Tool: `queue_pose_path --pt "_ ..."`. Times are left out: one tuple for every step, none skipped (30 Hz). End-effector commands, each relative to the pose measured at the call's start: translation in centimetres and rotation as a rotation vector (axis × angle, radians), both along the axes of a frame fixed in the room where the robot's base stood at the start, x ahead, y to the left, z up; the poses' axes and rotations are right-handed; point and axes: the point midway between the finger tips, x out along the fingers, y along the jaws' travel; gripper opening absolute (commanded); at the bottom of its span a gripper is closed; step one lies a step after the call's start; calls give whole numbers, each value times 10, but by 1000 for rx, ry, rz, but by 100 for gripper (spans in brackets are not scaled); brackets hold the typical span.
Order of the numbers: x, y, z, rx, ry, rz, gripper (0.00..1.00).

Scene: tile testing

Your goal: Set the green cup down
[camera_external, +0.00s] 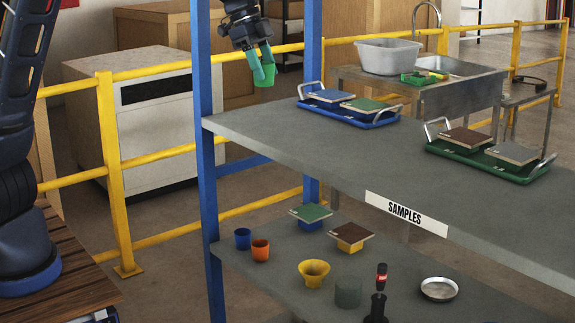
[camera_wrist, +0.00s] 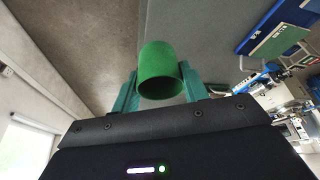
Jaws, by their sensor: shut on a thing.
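The green cup (camera_wrist: 159,66) is between the two teal fingers of my gripper (camera_wrist: 158,92) in the wrist view, its open rim toward the camera. In the external view my gripper (camera_external: 262,66) is at the top, left of the blue tray, holding the green cup (camera_external: 265,94) in the air. The cup is partly hidden behind the fingers there. My gripper is shut on the cup.
The upper shelf (camera_external: 250,122) carries a blue tray (camera_external: 372,122) and a green tray (camera_external: 470,157) with tiles. A blue post (camera_external: 207,160) stands left of the gripper. Cups, bowls and tiles stand on the lower shelf (camera_external: 285,283). The upper shelf's near left part is bare.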

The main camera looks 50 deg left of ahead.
Motion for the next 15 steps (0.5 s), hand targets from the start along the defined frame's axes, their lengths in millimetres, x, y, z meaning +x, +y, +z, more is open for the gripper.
queue_pose_path --pt "7 1 0 1 -1 -14 20" --pt "10 -1 -1 1 -1 -24 20" --pt "14 -1 -1 1 0 -39 20" --pt "18 -3 -1 1 0 -52 20" --pt "21 -3 -2 1 0 -62 20" --pt "25 -4 -2 1 0 -77 20" --pt "29 -5 -2 1 -1 -89 20" --pt "32 -5 -3 1 -1 -100 20" --pt "36 -7 -4 1 -1 -115 20" --pt "40 -8 -4 1 0 -127 20" --pt "43 -8 -4 1 0 -138 20" --pt "48 -9 -5 1 0 -155 20" --pt "51 -9 -6 1 0 -166 20" --pt "55 -10 -6 1 -1 -176 20" --pt "59 -11 -7 1 0 -192 20"
